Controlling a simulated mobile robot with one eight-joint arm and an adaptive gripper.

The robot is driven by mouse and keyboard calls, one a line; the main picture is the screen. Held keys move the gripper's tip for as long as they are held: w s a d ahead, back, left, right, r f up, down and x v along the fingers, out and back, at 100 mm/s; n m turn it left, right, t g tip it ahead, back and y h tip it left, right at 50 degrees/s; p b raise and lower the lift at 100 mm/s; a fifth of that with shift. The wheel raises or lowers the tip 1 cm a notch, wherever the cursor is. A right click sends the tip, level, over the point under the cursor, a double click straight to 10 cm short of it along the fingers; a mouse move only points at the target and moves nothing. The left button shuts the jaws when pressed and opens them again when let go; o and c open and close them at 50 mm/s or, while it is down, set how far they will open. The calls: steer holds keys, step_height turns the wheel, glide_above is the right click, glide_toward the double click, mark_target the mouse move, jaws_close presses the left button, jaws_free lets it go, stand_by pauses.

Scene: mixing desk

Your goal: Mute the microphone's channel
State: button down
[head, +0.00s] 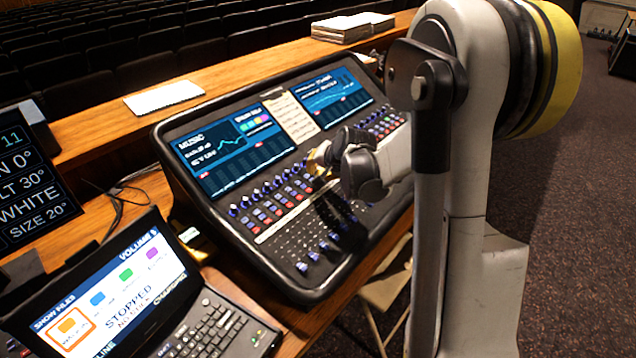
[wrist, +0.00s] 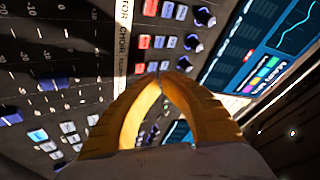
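The mixing desk (head: 262,229) is a black console with two lit screens, rows of knobs, lit red and blue buttons and faders. Its left screen (head: 234,143) reads "MUSIC". My gripper (head: 322,158) is over the middle of the desk, near the strip of buttons. In the wrist view my gripper's yellow fingers (wrist: 157,80) meet at the tips, with nothing seen between them. The tips point at the red and blue buttons (wrist: 144,41) beside a white label strip (wrist: 124,38) reading "CHOIR". I cannot tell whether they touch. No label for the microphone is readable.
A laptop (head: 215,325) showing "STOPPED" stands at the front left, with a dark display (head: 30,180) behind it. White papers (head: 163,96) and a paper stack (head: 341,28) lie on the wooden ledge behind. A folding chair (head: 388,285) stands below the desk's right side.

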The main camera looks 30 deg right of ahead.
steer(key=shift+s+r+p, duration=0.15)
steer(key=shift+r+p, duration=0.6)
steer(key=shift+r, duration=0.4)
steer(key=shift+s+r+p, duration=0.1)
steer(key=shift+r+p, duration=0.6)
steer(key=shift+r, duration=0.4)
